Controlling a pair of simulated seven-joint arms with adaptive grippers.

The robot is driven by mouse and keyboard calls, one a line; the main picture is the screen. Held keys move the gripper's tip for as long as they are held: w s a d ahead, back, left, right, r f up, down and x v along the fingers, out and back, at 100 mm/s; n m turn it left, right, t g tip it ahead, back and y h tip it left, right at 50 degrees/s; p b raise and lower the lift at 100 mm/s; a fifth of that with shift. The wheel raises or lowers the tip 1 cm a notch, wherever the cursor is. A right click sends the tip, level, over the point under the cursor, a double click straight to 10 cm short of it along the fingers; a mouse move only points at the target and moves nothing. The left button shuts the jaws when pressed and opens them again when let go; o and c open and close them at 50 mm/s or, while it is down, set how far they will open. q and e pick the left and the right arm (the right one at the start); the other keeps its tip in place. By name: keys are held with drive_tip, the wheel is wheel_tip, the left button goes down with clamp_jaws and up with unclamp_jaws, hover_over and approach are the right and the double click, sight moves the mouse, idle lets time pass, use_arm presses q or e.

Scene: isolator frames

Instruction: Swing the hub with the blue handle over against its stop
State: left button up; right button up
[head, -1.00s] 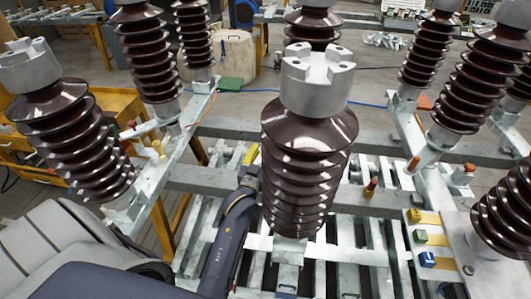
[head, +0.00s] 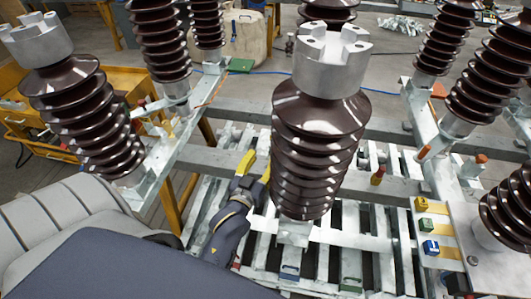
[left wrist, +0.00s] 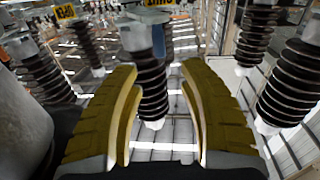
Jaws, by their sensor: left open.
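My left gripper (head: 258,165) is open beside the lower left side of the central brown ribbed insulator (head: 318,140), with a grey slotted metal cap (head: 332,62) on top. In the left wrist view its two yellow fingers (left wrist: 163,95) stand apart with nothing between them; a dark ribbed insulator (left wrist: 152,88) shows beyond the gap. A blue strip (left wrist: 158,42) shows on the grey metal head of that insulator; I cannot tell whether it is the blue handle. My right gripper is not in view.
More insulators on steel beams stand at left (head: 75,105) and right (head: 480,75), close around my arm. Yellow, green and blue blocks (head: 430,248) sit on the right plate. Blue (head: 289,271) and green pieces lie low in front. A slatted frame lies below.

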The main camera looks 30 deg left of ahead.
use_arm(q)
drive_tip(key=shift+s, duration=0.25)
drive_tip(key=shift+a+r, duration=0.1)
drive_tip(key=shift+a, duration=0.05)
drive_tip(key=c, duration=0.3)
drive_tip(key=a, duration=0.1)
drive_tip(key=a+f+n, duration=0.2)
drive_tip(key=a, duration=0.1)
drive_tip(key=shift+w+a+f, duration=0.1)
drive_tip(key=shift+w+f, duration=0.05)
drive_tip(key=shift+w, duration=0.2)
clamp_jaws()
drive_tip(key=a+f+n, duration=0.3)
drive_tip(key=a+n, duration=0.2)
drive_tip(key=n, duration=1)
drive_tip(key=w+d, duration=0.2)
drive_tip(key=w, duration=0.7)
drive_tip(key=shift+w+d+r+n, duration=0.2)
drive_tip(key=shift+w+n, duration=0.05)
drive_tip(key=shift+n, duration=0.15)
